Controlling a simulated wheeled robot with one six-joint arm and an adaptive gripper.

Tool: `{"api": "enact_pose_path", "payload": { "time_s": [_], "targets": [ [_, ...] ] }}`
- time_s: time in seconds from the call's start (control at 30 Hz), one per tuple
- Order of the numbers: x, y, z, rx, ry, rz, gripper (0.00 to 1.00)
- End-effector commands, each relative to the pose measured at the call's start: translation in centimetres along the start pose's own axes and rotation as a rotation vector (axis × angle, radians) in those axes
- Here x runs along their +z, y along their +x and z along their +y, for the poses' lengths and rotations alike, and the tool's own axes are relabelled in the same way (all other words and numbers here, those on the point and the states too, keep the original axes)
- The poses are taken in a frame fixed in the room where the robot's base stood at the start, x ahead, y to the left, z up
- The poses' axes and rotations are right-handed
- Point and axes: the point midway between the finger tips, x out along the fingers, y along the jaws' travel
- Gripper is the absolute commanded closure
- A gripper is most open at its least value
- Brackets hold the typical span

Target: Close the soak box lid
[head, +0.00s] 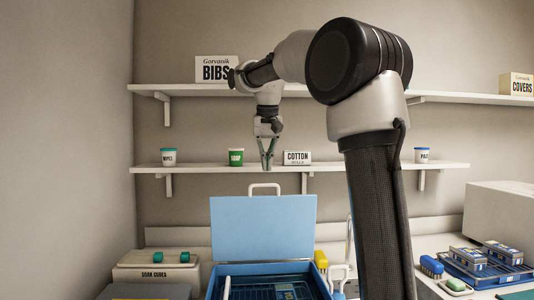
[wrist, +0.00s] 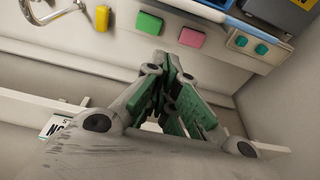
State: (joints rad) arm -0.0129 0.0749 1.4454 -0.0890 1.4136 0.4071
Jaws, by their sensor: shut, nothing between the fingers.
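The soak box (head: 212,288) is blue and stands on the counter at the lower middle of the head view, partly cut off by the picture's bottom edge. Its light-blue lid (head: 262,228) stands open and upright at the back, with a white handle (head: 264,186) on its top edge. A tray with items shows inside the box. My gripper (head: 267,165) points down above the lid handle, apart from it in the picture. In the wrist view its green-padded fingers (wrist: 172,58) are shut and empty. Depth between gripper and lid is hard to tell.
Two wall shelves hold small tubs and a cotton rolls box (head: 297,157) behind my gripper. A box with green knobs (head: 158,268) stands left of the soak box. My arm hides part of the counter.

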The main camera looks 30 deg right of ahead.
Motion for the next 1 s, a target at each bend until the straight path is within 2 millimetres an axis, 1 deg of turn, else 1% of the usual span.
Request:
{"api": "enact_pose_path", "payload": {
  "time_s": [0.03,0.1,0.2,0.23,0.27,0.33,0.5,0.63,1.0],
  "targets": [
    [0.1,1.2,0.0,0.002,0.000,-0.004,1.00],
    [0.1,2.7,0.1,0.001,0.000,-0.003,1.00],
    [0.1,4.7,0.1,0.001,0.000,-0.002,1.00],
    [0.2,4.9,0.1,0.000,0.000,-0.001,1.00],
    [0.8,4.3,0.0,-0.002,-0.001,0.004,1.00],
    [1.9,4.0,0.0,-0.001,-0.002,0.003,1.00],
    [3.4,3.5,0.0,-0.001,-0.001,0.002,1.00],
    [3.8,3.4,0.0,0.000,0.000,0.001,1.00],
    [3.9,3.3,-0.1,-0.001,-0.001,0.006,1.00]
  ]
}}
